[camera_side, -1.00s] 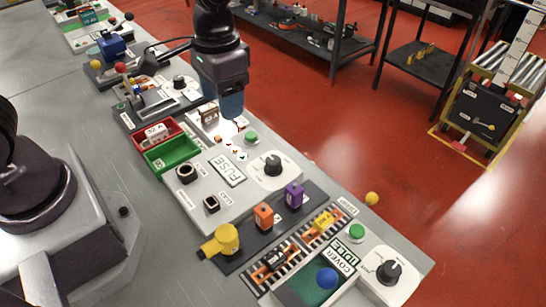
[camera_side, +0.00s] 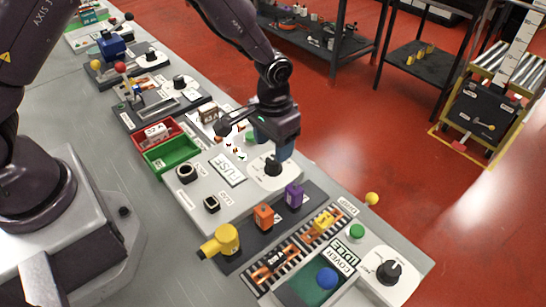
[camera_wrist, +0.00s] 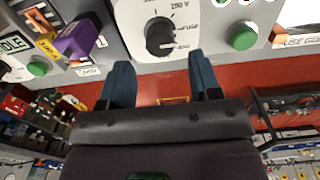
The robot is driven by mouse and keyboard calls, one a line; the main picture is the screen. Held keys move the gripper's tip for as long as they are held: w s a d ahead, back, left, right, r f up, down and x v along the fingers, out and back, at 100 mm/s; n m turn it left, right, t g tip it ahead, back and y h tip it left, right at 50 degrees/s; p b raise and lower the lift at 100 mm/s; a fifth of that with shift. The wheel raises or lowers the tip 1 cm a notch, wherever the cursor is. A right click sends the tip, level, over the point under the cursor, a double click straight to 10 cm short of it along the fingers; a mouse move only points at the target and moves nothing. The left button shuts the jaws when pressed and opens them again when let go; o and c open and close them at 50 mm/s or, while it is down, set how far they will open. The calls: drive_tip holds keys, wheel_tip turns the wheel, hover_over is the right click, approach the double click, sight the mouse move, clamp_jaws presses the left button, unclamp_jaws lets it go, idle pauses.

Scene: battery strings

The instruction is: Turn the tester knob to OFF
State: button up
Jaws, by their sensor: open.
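The black tester knob (camera_wrist: 160,36) sits on a round white dial on the grey panel. In the wrist view it lies just beyond and between my blue fingertips. Marks for 250 V and FUSE show on the dial; the lower right label is too blurred to read, and I cannot tell the exact setting. In the side view the knob (camera_side: 272,165) is partly hidden by my gripper (camera_side: 280,156), which is pointing down over the dial. My gripper (camera_wrist: 160,62) is open, with one finger to each side of the knob and nothing held.
A green button (camera_wrist: 242,37) stands beside the dial. A purple block (camera_wrist: 77,40) and an orange block (camera_side: 264,216) stand nearby. Another black knob (camera_side: 388,270) is at the panel's near right end. Red and green trays (camera_side: 172,155) lie left. The red floor is beyond.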

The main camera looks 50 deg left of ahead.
sight(273, 160)
drive_tip(key=shift+f, duration=0.6)
drive_tip(key=shift+f, duration=0.15)
drive_tip(key=shift+f, duration=1.6)
drive_tip(key=c, duration=0.8)
drive_tip(key=m, duration=0.3)
drive_tip(key=shift+m, duration=1.4)
